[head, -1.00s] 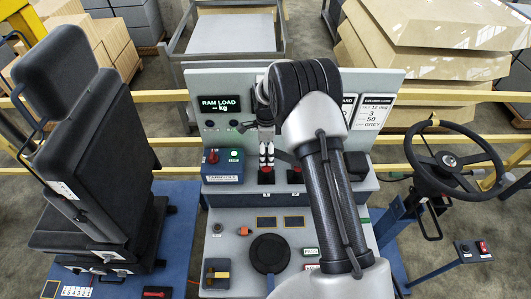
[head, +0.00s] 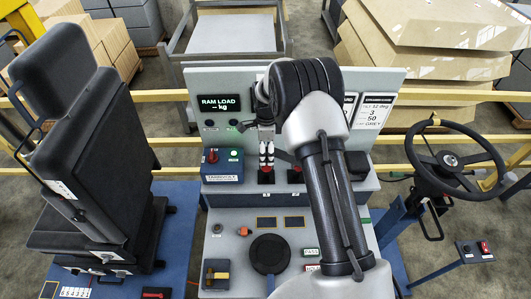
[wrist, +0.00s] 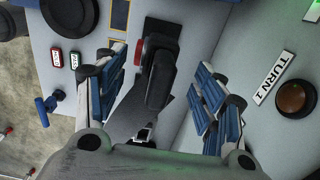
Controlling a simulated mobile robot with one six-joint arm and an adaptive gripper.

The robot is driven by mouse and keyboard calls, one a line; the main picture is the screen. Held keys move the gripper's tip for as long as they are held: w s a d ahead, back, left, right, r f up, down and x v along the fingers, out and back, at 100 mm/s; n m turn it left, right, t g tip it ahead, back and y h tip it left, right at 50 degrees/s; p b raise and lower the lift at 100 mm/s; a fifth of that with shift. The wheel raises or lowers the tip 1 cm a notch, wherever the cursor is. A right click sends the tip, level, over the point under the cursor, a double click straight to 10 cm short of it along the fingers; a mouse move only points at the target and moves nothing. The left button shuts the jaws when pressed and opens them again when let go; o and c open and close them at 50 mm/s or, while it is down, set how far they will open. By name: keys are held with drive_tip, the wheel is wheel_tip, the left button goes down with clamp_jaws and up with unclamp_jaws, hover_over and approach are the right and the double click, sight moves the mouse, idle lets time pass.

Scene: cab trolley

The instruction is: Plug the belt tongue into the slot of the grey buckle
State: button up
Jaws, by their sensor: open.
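My gripper (wrist: 163,88) is open in the wrist view, with a blue-padded finger on each side. A dark block with a red part (wrist: 158,75) shows between the fingers; it looks like a buckle or the tongue's handle, and I cannot tell which. A grey strap-like piece (wrist: 125,112) with a small bright metal end lies below it, near the palm. I cannot tell whether the fingers touch either. A dark box (head: 357,165) shows just right of the arm on the console. No slot is clearly seen.
A black seat (head: 80,150) stands left, a steering wheel (head: 455,160) right. A brown button (wrist: 295,98) is at the wrist view's right.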

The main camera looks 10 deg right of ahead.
sight(267, 148)
drive_tip(key=shift+c, duration=0.5)
clamp_jaws()
idle(0.3)
drive_tip(key=shift+r, duration=0.1)
drive_tip(key=shift+r+p, duration=1.45)
drive_tip(key=shift+r, duration=1.5)
